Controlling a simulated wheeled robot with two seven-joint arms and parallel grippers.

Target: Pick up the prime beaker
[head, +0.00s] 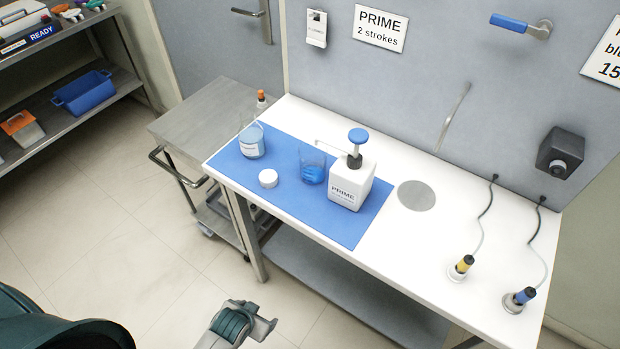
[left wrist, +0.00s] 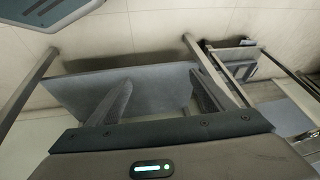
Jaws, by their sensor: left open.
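The prime beaker (head: 313,170) is a small clear glass with blue liquid at the bottom. It stands upright on the blue mat (head: 345,232), beside the white PRIME pump bottle (head: 348,187) with its blue knob, under or close to the spout. My left gripper (head: 262,326) is low in front of the bench, well apart from the beaker. In the left wrist view my left gripper (left wrist: 160,95) has its two fingers spread with nothing between them; a grey shelf shows beyond. The beaker is not visible there. My right gripper is not in view.
A round grey disc (head: 416,195) and two corded probes (head: 461,267) are on the right. A steel cart (head: 208,115) adjoins the bench's left end.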

